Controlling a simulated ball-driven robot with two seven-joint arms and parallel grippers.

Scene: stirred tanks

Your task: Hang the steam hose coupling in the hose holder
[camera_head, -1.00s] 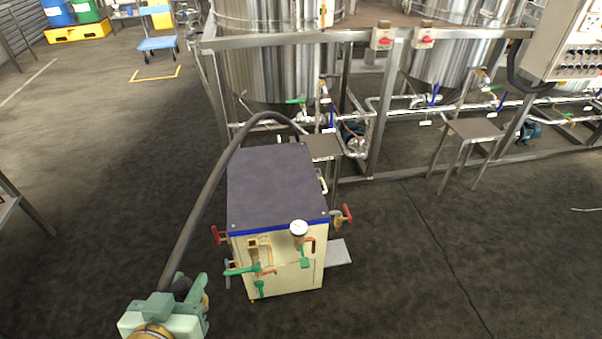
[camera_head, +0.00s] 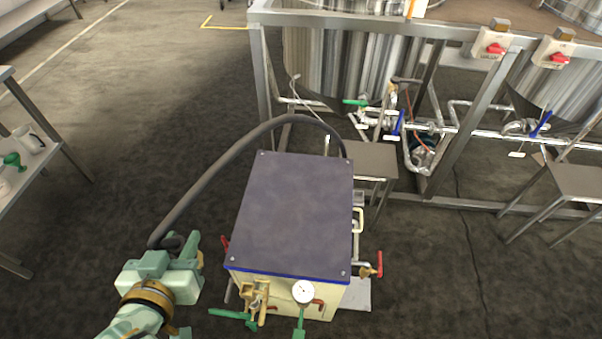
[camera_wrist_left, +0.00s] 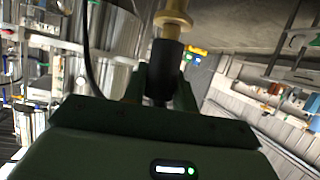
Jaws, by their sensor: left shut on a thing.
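My left gripper (camera_head: 178,244) is left of the steam unit and shut on the steam hose coupling. In the left wrist view the coupling shows as a black sleeve (camera_wrist_left: 166,62) with a brass end (camera_wrist_left: 174,18), held between the fingers. The dark hose (camera_head: 215,172) rises from the gripper and arcs behind the steam unit (camera_head: 295,215). In the head view the coupling itself is mostly hidden by the gripper. A tan bracket (camera_head: 256,291) sits on the unit's front; I cannot tell whether it is the hose holder. My right gripper is not in view.
A steel frame (camera_head: 262,75) with tanks (camera_head: 340,60) and pipes stands behind the unit. A small steel table (camera_head: 372,160) is by its back right. A shelf bench (camera_head: 62,140) stands at the left. The floor between bench and unit is clear.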

